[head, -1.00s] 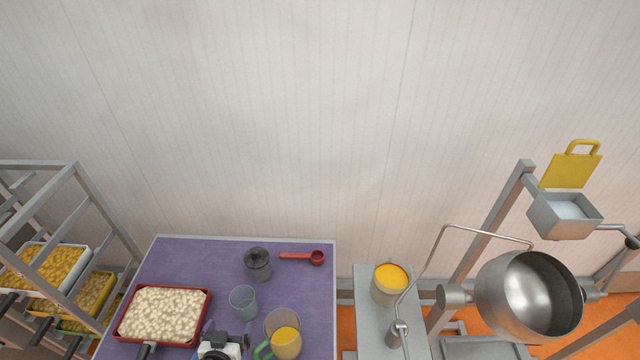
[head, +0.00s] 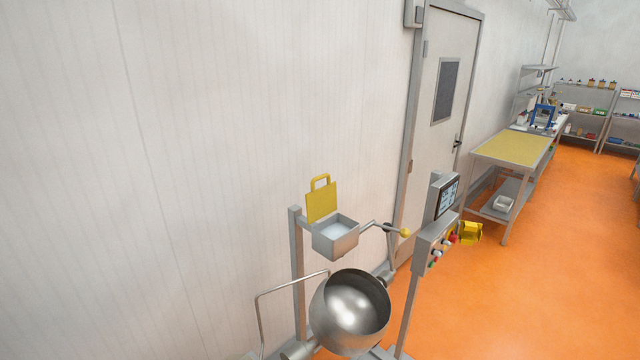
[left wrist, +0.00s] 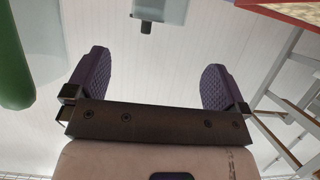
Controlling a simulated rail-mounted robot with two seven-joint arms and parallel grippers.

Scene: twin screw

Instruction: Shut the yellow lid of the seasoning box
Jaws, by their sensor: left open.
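The seasoning box (head: 336,240) is a grey metal box with white contents, fixed on a post above the kettle in the head view. Its yellow lid (head: 321,203) stands upright and open at the box's back edge, with a loop handle on top. My left gripper (left wrist: 152,88) shows only in the left wrist view. Its two dark purple pads are wide apart with nothing between them. The box is not seen in that view. My right gripper is in neither view.
A round steel kettle (head: 350,312) hangs below the box, with a bent pipe (head: 290,283) to its left. A control panel (head: 437,225) stands to the right. A door (head: 440,100) is behind. Orange floor (head: 540,270) is open at the right.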

